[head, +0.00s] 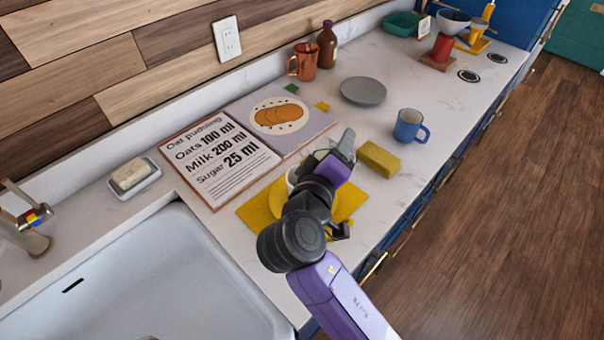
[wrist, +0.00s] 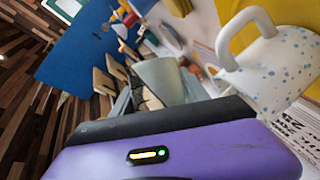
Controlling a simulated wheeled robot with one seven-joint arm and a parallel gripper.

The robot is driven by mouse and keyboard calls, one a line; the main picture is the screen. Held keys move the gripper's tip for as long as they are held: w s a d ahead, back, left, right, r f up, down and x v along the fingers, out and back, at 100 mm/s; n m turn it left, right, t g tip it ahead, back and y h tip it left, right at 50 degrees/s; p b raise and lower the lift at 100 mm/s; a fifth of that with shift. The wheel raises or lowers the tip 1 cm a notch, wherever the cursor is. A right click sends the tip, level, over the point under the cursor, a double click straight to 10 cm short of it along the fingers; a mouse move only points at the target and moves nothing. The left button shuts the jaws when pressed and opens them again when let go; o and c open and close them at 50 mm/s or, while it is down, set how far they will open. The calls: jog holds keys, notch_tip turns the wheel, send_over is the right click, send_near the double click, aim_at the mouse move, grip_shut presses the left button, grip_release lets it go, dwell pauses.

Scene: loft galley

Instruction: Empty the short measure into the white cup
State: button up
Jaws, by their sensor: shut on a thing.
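My gripper (head: 342,150) is shut on a pale grey-green vessel (wrist: 160,78), which looks like the short measure. A beige patch shows beside it in the wrist view; I cannot tell whether it is its contents. The white cup (wrist: 275,75), with blue speckles and a white loop handle, is close beside the held vessel in the wrist view, apart from it. In the head view, the white cup (head: 291,181) is mostly hidden behind my wrist, over the yellow mat (head: 252,215). The held vessel's tilt and inside are unclear.
A yellow sponge (head: 380,159) and a blue mug (head: 409,128) stand right of my gripper. An open recipe book (head: 222,165) lies behind. A grey plate (head: 363,91), copper mug (head: 303,62) and brown bottle (head: 327,45) are farther back. The sink (head: 150,275) is front left.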

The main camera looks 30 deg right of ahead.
aim_at(328, 139)
jog(key=shift+a+r+n+h+p, duration=0.1)
jog(key=shift+r+n+h+p, duration=0.4)
jog(key=shift+n, duration=0.6)
dwell(1.1)
jog(key=shift+w+a+r+n+h+p, duration=0.35)
jog(key=shift+a+r+n+h+p, duration=0.15)
jog(key=shift+n, duration=0.2)
dwell(0.7)
jog(key=shift+w+a+r+n+t+h+p, duration=0.15)
jog(key=shift+r+n+t+p, duration=0.15)
jog(key=shift+n, duration=0.25)
jog(key=shift+s+a+r+n+t+h+p, duration=0.1)
jog(key=shift+a+n+t+h+p, duration=0.1)
jog(key=shift+n+p, duration=0.25)
dwell(1.0)
